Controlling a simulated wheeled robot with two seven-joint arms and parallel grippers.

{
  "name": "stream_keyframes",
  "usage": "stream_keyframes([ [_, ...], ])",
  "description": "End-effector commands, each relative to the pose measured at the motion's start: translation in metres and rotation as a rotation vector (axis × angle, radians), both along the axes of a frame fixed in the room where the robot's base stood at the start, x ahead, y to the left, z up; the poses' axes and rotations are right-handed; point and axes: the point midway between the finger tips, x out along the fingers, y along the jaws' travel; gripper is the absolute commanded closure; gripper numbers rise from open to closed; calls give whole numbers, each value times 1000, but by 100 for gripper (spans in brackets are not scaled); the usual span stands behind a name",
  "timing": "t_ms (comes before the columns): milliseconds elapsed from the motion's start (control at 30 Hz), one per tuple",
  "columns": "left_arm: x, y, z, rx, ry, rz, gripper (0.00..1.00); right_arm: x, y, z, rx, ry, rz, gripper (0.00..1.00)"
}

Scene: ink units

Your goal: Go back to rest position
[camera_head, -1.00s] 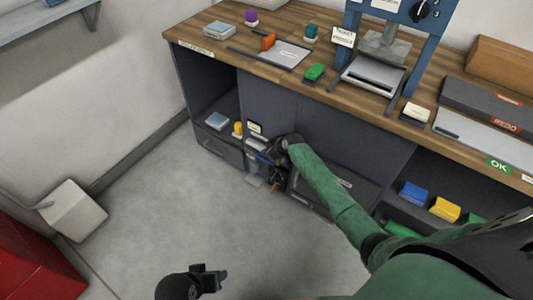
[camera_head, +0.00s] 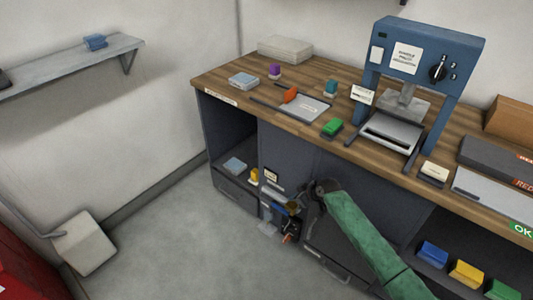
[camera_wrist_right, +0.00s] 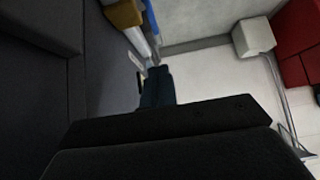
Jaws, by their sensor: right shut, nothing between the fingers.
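My right gripper (camera_head: 284,222) hangs at the end of my green arm in front of the dark cabinet (camera_head: 320,170), below the worktop. In the right wrist view its dark fingers (camera_wrist_right: 157,86) are together with nothing between them. The cabinet face runs along the left of that view. My left gripper is out of the head view.
The wooden worktop (camera_head: 222,82) carries a blue press (camera_head: 425,45), a tray (camera_head: 310,107) and several coloured ink units. A wall shelf (camera_head: 70,68) is at the upper left.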

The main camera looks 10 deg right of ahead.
Motion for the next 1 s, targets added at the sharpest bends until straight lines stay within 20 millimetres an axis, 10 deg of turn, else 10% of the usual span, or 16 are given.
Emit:
stream_keyframes([
  [533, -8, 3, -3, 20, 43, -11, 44, -16, -6, -7, -8, 155, -94, 100],
  [1000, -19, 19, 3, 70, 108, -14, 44, -46, 16, 82, -169, 176, -206, 100],
])
